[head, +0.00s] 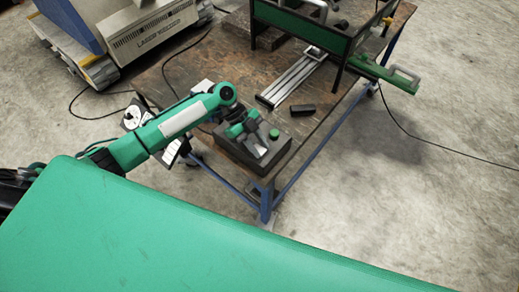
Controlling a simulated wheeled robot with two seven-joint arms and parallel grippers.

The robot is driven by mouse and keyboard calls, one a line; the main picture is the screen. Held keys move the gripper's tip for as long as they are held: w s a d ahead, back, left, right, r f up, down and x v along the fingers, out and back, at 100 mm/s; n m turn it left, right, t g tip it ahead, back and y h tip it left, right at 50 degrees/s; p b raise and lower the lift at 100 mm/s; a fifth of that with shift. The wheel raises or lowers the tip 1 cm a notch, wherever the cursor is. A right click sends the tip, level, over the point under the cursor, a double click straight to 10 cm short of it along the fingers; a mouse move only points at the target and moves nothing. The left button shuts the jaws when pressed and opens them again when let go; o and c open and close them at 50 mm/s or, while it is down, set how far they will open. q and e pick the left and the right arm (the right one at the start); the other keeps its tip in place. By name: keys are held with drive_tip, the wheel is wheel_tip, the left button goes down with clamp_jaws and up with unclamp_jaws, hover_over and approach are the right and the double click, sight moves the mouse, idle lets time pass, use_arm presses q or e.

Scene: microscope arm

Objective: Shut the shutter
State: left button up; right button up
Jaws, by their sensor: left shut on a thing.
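My left arm comes in from the left, and its gripper (261,147) points down at a dark box (236,150) on the near corner of the worktable. The gripper is shut on a small part at the top of this box, mostly hidden by the fingers. I cannot tell for sure whether that part is the shutter, or whether the shutter is open or closed. A round green knob or button (274,134) sits on the box just right of the fingers. My right gripper is not in view.
The worn wooden worktable (188,70) has blue legs. A metal rail (292,82), a small black block (303,111) and a green frame (300,27) lie beyond the box. A grey machine (145,30) stands at the back left. The floor at right is clear except for a cable.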

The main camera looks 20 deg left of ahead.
sight(258, 149)
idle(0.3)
use_arm(q)
drive_tip(key=o, duration=1)
wheel_tip(258, 149, up, 20)
drive_tip(key=b, duration=0.4)
drive_tip(key=shift+a, duration=0.1)
